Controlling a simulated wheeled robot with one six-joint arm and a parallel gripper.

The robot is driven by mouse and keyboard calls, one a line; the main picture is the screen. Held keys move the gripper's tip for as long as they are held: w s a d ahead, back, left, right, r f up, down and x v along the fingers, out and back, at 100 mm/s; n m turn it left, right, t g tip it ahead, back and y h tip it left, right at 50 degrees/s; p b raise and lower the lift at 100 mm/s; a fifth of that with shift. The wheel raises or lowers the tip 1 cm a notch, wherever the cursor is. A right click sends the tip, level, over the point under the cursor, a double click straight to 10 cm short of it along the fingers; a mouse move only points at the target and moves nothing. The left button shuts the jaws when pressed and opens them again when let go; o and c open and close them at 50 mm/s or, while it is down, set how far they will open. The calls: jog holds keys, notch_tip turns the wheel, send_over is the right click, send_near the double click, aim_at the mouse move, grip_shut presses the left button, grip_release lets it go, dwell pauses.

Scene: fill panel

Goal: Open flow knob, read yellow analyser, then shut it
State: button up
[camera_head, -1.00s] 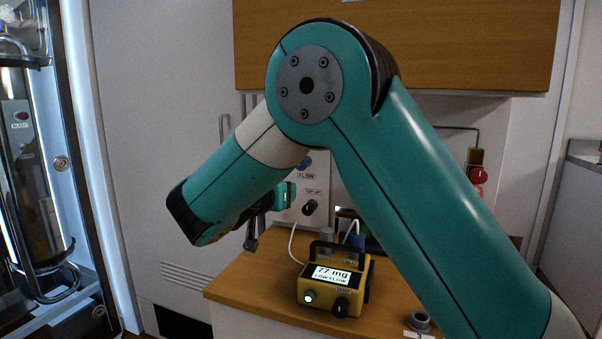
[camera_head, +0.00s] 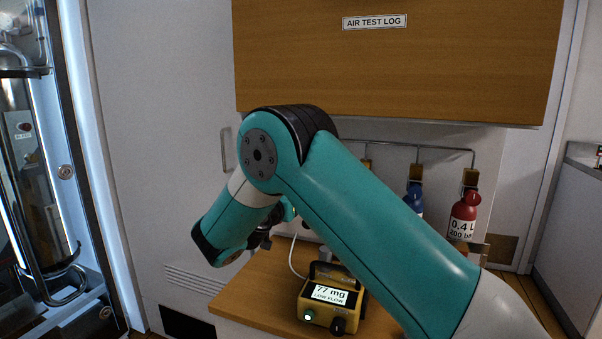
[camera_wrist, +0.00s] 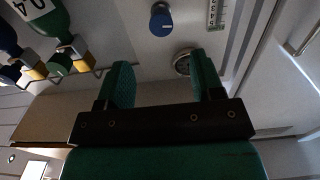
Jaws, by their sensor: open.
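The yellow analyser (camera_head: 316,316) stands on the wooden counter. Its screen reads "77 mg LOW FLOW", and a green light glows on its front beside a black knob. A blue knob (camera_wrist: 161,20) with a pale mark shows on the pale panel in the wrist view, beyond my fingertips. It looks like the flow knob, but its label is not readable there. My arm hides it in the head view. My gripper (camera_wrist: 161,64) is open and empty, its two green fingers apart and clear of the blue knob. In the head view it is mostly hidden behind my forearm.
A red bottle (camera_head: 463,222) and a blue bottle (camera_head: 414,199) hang at the back right. A wooden cabinet (camera_head: 400,70) labelled "AIR TEST LOG" overhangs the counter (camera_head: 262,290). A round grey fitting (camera_wrist: 182,62) lies near my right finger in the wrist view.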

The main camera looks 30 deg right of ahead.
jog(key=p+x, duration=0.2)
jog(key=x, duration=0.8)
jog(key=shift+w+d, duration=0.2)
jog(key=c, duration=0.9)
